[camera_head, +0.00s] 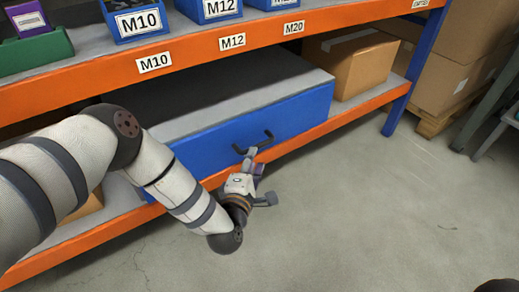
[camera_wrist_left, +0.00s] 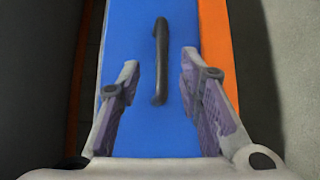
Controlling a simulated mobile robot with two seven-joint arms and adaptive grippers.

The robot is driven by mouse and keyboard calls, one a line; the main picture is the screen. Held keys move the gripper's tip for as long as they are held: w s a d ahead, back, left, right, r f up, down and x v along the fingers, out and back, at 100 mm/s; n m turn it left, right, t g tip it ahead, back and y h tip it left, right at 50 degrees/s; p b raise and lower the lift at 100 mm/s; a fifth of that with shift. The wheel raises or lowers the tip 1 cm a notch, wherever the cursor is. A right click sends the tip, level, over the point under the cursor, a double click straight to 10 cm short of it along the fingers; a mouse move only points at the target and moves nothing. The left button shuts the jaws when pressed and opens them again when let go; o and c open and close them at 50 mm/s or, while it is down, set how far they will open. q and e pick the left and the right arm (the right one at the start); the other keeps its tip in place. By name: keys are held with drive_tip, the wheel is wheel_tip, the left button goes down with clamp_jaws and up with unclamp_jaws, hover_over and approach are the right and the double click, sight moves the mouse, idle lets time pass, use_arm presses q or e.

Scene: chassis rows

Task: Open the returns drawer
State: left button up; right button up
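The returns drawer is a wide blue drawer (camera_head: 290,115) with a grey top on the lower shelf, and its front looks flush with the shelf edge. Its black bar handle (camera_head: 267,141) sits mid-front; in the left wrist view the handle (camera_wrist_left: 160,60) runs up and down the picture. My left gripper (camera_head: 252,160) is at the drawer front by the handle. In the left wrist view its two purple-padded fingers (camera_wrist_left: 160,78) are apart, with the handle between them and gaps on both sides. My right gripper is not in view.
An orange shelf beam (camera_head: 300,150) runs under the drawer. Labelled blue bins (camera_head: 140,22) and a green bin (camera_head: 35,52) stand on the upper shelf. A cardboard box (camera_head: 360,70) sits right of the drawer. The concrete floor (camera_head: 380,215) in front is clear.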

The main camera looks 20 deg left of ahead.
sight(260, 143)
use_arm(q)
drive_tip(key=w, duration=0.2)
drive_tip(key=w+f+b, duration=0.1)
drive_tip(key=w, duration=0.1)
drive_tip(key=w+b, duration=0.1)
drive_tip(key=w, duration=0.2)
drive_tip(key=shift+a+f, duration=0.25)
drive_tip(key=shift+a, duration=0.15)
drive_tip(key=shift+w+b, duration=0.35)
drive_tip(key=shift+w, duration=0.05)
drive_tip(key=shift+r, duration=0.1)
clamp_jaws()
